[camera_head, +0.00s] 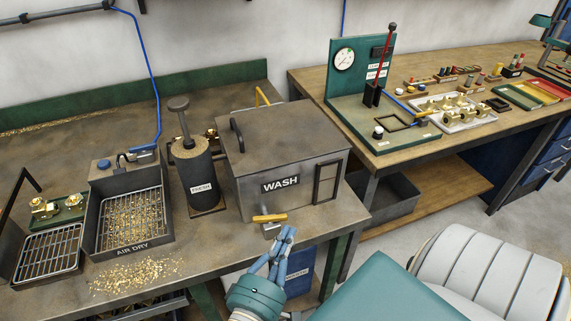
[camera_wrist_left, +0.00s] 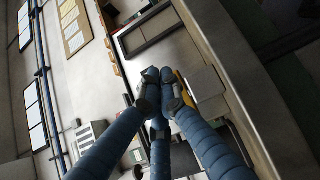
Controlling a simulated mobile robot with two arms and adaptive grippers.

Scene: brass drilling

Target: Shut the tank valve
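The wash tank (camera_head: 285,150) is a grey metal box with a WASH label, standing at the right of the near bench. Its valve has a yellow lever (camera_head: 270,218) low on the front, lying roughly crosswise over a grey body. My left gripper (camera_head: 287,232) is just below and right of the lever, its blue fingers drawn together. In the left wrist view the fingertips (camera_wrist_left: 160,78) meet, and a bit of the yellow lever (camera_wrist_left: 184,88) shows beside and partly behind one finger. I cannot tell whether they touch. No object shows between the fingertips. My right gripper is out of view.
A dark cylinder (camera_head: 192,172) with a plunger stands left of the tank. An air dry tray (camera_head: 131,248) holds brass chips, with more chips (camera_head: 136,275) spilled in front. A second bench (camera_head: 420,146) at the right holds a green press stand (camera_head: 345,92). Floor shows between benches.

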